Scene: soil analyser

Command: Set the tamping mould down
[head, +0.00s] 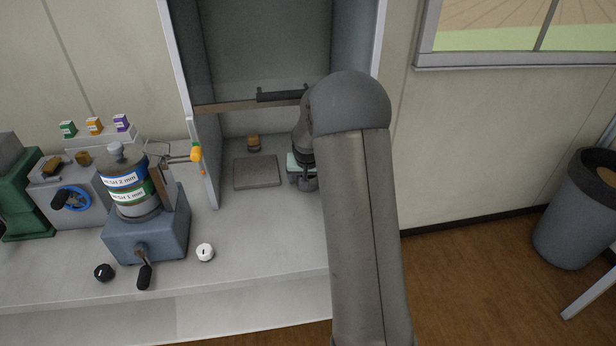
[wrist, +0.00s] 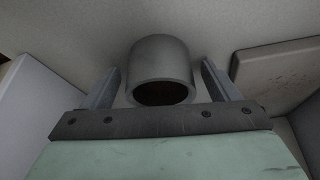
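The tamping mould, which I take to be the grey hollow cylinder (wrist: 160,62), shows in the wrist view with its round, dark brown opening toward the camera. Behind it is the pale counter; whether it touches the counter I cannot tell. My gripper (wrist: 160,72) has its two fingers on either side of the mould, with a visible gap at each side. It is open and not gripping it. In the head view my gripper (head: 304,183) is low inside the hood, right of the flat plate (head: 257,172); my arm hides much of that area, and I cannot make out the mould there.
The plate also shows at the wrist view's right (wrist: 285,72). A small wooden-topped piece (head: 254,143) stands behind it. The hood's left wall (head: 205,160) and raised sash (head: 250,104) are close. The sieve machine (head: 145,225) stands left.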

